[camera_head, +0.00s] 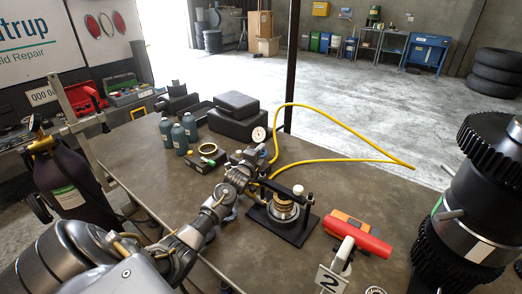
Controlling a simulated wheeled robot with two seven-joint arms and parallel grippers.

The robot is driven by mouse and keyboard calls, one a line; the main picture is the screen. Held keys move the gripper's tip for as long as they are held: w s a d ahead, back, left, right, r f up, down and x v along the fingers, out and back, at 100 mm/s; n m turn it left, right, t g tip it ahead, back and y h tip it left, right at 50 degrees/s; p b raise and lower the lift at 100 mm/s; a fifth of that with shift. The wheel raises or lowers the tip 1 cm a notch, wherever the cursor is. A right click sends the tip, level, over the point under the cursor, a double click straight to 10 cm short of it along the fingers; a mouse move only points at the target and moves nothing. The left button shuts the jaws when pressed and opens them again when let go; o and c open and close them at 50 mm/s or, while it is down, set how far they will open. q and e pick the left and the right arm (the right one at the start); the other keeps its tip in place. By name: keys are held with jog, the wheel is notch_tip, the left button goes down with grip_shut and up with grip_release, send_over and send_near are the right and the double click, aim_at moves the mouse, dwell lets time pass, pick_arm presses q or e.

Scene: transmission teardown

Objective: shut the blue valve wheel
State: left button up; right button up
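The blue valve wheel is too small and covered to make out for certain; a small bluish spot (263,153) shows just below a round white pressure gauge (259,134). My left arm comes in from the lower left, and my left gripper (243,172) is at the metal fittings under the gauge. Its fingers blend with the fittings, so I cannot tell whether they are open or shut, or touching the wheel. My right gripper is not in view.
A yellow hose (340,120) loops across the brown table (150,180). A black stand with a brass-ringed part (284,205) is right of the gripper. Blue-grey bottles (178,138) and black cases (234,115) stand behind. A red-and-orange tool (358,237) and large black gears (480,200) are at right.

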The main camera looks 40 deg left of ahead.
pick_arm(q)
jog(key=shift+w, duration=0.3)
grip_shut()
